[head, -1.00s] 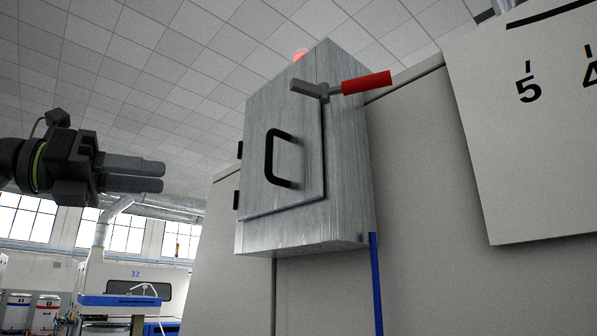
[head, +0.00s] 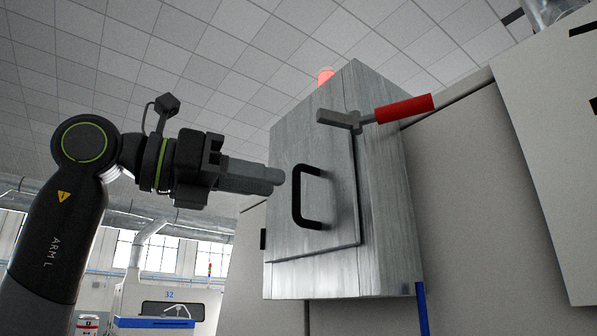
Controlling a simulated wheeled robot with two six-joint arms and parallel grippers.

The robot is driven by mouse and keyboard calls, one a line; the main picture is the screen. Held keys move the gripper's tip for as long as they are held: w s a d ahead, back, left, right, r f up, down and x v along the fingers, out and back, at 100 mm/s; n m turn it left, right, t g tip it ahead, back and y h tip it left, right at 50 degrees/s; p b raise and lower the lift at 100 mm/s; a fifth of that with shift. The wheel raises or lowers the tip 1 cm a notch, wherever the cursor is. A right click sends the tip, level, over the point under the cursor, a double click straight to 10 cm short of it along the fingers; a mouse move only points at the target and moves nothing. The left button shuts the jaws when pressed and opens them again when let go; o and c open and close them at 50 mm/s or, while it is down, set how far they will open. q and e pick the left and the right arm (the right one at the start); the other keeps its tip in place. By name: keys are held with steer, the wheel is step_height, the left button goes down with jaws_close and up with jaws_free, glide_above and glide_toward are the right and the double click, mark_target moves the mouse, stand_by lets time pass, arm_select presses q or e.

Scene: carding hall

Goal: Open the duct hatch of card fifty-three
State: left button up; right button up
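The duct hatch (head: 335,210) is a grey metal door on a metal box (head: 388,220) fixed to a pale machine side. It looks closed. A black bar handle (head: 299,198) stands on the door. Above it is a clamp lever (head: 340,119) with a red grip (head: 404,107), pointing right across the door's edge. My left gripper (head: 277,182) is just left of the handle in the picture, its fingertips pointing at it. The fingers look close together with nothing between them; I cannot tell a touch on the handle. My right gripper is not in view.
A red lamp (head: 325,76) shows on top of the box. A blue strip (head: 422,308) runs down below the box. A pale panel (head: 555,150) stands at the right. Machine 32 (head: 168,305) is far off at lower left.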

mark_target(296, 187)
arm_select(q)
steer(key=p+x, duration=0.1)
steer(key=x, duration=0.3)
steer(key=shift+d+r+p, duration=0.15)
steer(key=shift+d+p, duration=0.05)
steer(key=shift+p, duration=0.2)
steer(key=shift+w+d, duration=0.3)
steer(key=shift+d, duration=0.35)
steer(key=shift+a, duration=0.1)
steer(key=shift+c, duration=0.4)
jaws_close()
